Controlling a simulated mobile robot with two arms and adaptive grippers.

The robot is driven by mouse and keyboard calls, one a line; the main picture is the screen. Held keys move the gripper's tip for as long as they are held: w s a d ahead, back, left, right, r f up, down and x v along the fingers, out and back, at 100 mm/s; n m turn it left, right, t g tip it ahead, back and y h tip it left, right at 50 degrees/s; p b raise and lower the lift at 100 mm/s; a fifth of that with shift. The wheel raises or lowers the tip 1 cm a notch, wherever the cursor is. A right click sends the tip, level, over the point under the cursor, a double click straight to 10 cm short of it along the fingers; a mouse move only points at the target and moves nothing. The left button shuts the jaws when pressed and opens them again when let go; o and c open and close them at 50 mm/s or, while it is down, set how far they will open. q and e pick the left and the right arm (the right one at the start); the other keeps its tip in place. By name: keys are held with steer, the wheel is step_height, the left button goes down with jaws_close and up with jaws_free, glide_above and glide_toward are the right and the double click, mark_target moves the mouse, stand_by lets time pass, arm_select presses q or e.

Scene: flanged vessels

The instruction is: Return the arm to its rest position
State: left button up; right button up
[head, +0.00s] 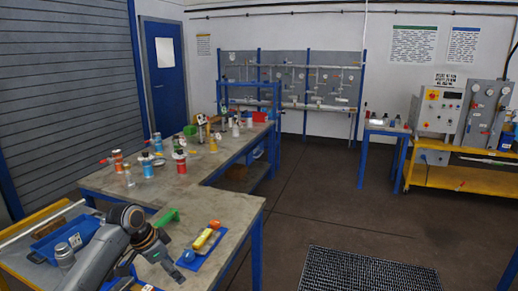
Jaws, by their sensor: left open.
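My left arm comes in from the lower left, over the near end of the workbench (228,216). Its dark wrist and gripper (178,274) point down toward the right, low over the bench. The gripper is open and I see nothing held in it; its fingertips are small and hard to make out. Just to its right a yellow and orange object (207,238) lies on a blue mat (212,251). A green holder (167,217) stands on the bench behind the wrist. My right gripper is not in view.
Flanged vessels, one red (118,161), one blue (147,165), one red-banded (180,161), stand farther back on the bench. A blue bin (66,240) lies left of my arm. A yellow cart (440,176) with a control panel stands far right.

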arm_select(q)
steer(key=s+d+f+n, duration=0.1)
steer(key=s+d+f, duration=0.3)
steer(key=s+f, duration=0.4)
steer(key=s+d+f+n, duration=0.1)
steer(key=s+d+f, duration=0.4)
steer(key=s, duration=0.4)
steer(key=s+a+n+y, duration=0.2)
steer(key=s+a+n, duration=0.1)
steer(key=s, duration=0.8)
steer(key=s+a+n+y, duration=0.1)
steer(key=s+a+n, duration=0.2)
steer(key=s, duration=0.7)
step_height(320, 180, down, 25)
steer(key=s, duration=0.1)
steer(key=s+a+f+g+b, duration=0.1)
steer(key=s+a+f, duration=0.2)
steer(key=s+f, duration=1.4)
steer(key=shift+s+f+g, duration=0.25)
steer(key=shift+f+g, duration=0.1)
steer(key=shift+g, duration=0.05)
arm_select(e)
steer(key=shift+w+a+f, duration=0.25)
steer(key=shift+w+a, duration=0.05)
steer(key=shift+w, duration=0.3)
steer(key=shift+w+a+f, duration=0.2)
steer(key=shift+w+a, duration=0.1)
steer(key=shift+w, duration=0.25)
